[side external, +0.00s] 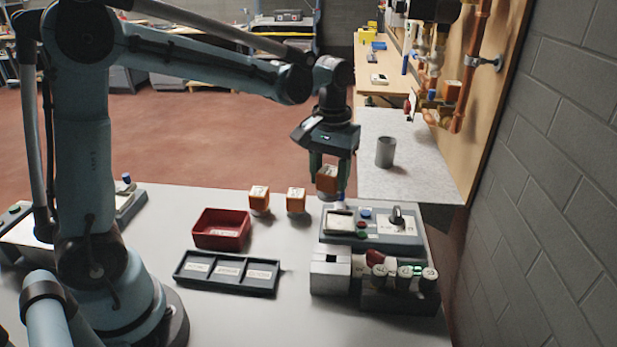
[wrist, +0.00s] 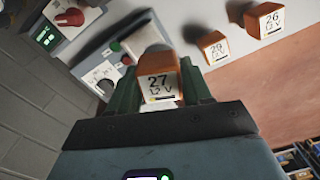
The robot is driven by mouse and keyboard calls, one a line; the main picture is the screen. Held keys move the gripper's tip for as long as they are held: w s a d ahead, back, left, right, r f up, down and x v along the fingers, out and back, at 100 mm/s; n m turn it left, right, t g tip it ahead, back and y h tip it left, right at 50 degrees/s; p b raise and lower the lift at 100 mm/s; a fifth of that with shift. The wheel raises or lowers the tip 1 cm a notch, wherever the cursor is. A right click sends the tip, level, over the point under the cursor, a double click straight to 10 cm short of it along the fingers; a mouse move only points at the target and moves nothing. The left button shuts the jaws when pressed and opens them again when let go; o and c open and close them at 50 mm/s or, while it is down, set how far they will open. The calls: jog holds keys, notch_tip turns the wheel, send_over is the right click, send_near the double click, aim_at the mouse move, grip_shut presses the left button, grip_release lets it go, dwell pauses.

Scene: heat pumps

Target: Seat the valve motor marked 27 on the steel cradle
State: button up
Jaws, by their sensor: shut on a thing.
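The valve motor marked 27 (side external: 327,181) is an orange-brown block with a white label and a rounded grey lower end. My gripper (side external: 329,174) is shut on it and holds it in the air, just behind the grey control panel. In the wrist view, the motor's label (wrist: 159,88) reads 27 and 12 V, and it sits between the green fingers. A pale metal block (side external: 330,268) at the front left of the panel looks like the steel cradle, though I cannot be sure. The held motor is apart from it, above and behind.
Two similar orange motors (side external: 259,200) (side external: 296,200) stand on the table left of my gripper; one is marked 26 (wrist: 268,22). A red bin (side external: 221,229) and a black three-part tray (side external: 227,272) lie left.

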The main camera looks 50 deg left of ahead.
jog(key=shift+w+d+f, duration=0.25)
jog(key=shift+d+f, duration=0.1)
jog(key=shift+f, duration=0.45)
jog(key=shift+w+d+f, duration=0.25)
jog(key=shift+d+f, duration=0.05)
jog(key=shift+f, duration=0.5)
jog(key=shift+w+d+f, duration=0.25)
jog(key=shift+d+f, duration=0.1)
jog(key=shift+f, duration=0.45)
jog(key=shift+f, duration=0.75)
dwell(0.5)
jog(key=o, duration=1.3)
jog(key=shift+c, duration=0.2)
notch_tip(320, 180, up, 12)
